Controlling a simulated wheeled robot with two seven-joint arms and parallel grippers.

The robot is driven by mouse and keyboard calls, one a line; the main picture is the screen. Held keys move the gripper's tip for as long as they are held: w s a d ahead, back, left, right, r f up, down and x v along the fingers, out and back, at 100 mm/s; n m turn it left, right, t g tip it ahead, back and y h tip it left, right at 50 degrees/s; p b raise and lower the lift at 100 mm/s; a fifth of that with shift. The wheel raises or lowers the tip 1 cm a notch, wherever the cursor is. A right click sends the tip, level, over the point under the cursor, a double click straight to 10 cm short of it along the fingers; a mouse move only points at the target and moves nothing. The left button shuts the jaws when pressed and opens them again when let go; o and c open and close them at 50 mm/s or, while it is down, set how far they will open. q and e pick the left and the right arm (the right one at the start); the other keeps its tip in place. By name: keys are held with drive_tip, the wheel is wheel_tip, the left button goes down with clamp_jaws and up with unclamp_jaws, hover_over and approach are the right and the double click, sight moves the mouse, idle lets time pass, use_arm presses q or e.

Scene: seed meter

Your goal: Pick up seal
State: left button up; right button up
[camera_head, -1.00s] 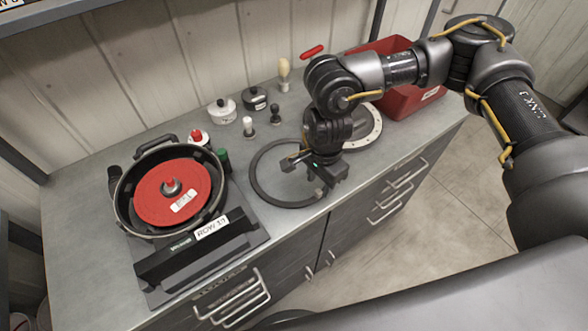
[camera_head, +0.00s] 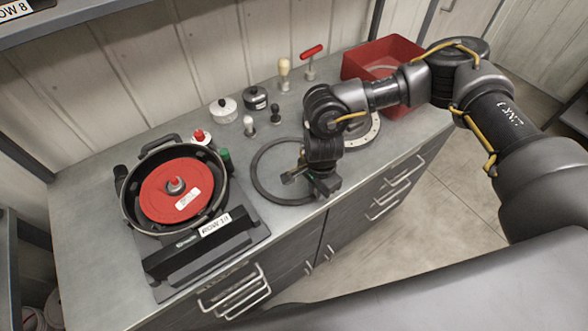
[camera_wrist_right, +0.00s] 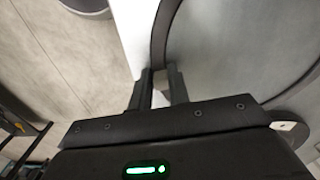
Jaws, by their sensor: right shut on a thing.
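The seal (camera_head: 257,182), a large thin dark ring, lies around a bare patch of the grey counter near its front edge. My right gripper (camera_head: 306,187) is at the ring's front right side and shut on its band. In the right wrist view the two dark fingers (camera_wrist_right: 160,84) close on the seal's curved band (camera_wrist_right: 160,38). The ring looks flat at or just above the counter; I cannot tell whether it touches. My forearm and wrist hide its right part. My left gripper is not in view.
A seed meter with a red disc (camera_head: 158,205) sits on a dark stand at left. Behind the ring stand a white pot (camera_head: 222,110), a black pot (camera_head: 255,98) and several handled tools. A red bin (camera_head: 420,101) and a metal ring plate (camera_head: 372,135) are at right.

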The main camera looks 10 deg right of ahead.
clamp_jaws()
drive_tip(key=shift+r, duration=0.5)
wheel_tip(320, 180, up, 2)
drive_tip(key=shift+r+b, duration=0.1)
drive_tip(key=shift+b, duration=0.5)
drive_tip(key=s+r+p, duration=0.7)
drive_tip(key=s+r, duration=0.2)
drive_tip(key=s, duration=0.5)
drive_tip(key=shift+d+r, duration=0.35)
drive_tip(key=shift+r, duration=0.05)
